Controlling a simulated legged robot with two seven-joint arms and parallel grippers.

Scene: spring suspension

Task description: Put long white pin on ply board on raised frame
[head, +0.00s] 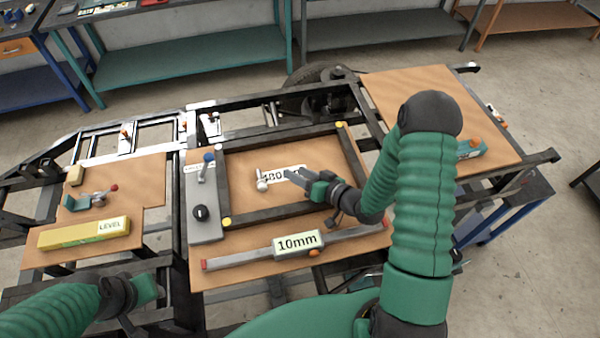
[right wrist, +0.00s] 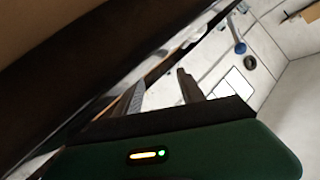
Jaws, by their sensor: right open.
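A whitish pin-like piece (head: 261,180) with a rounded lower end is on the middle ply board (head: 350,245), inside a dark square frame (head: 285,133). I cannot tell whether it stands or lies. My right gripper (head: 291,173) is open, just right of this piece and apart from it, over a white label. In the right wrist view, its fingers (right wrist: 160,92) show with nothing clearly between them. My left gripper (head: 145,288) is low at the left, away from the pin; its jaws are not clear.
A grey plate (head: 203,225) with a blue-topped lever and black knob is left of the frame. A 10mm gauge (head: 298,243) lies in front. A yellow level (head: 84,232) lies on the left board. Another ply board (head: 400,85) is at the right.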

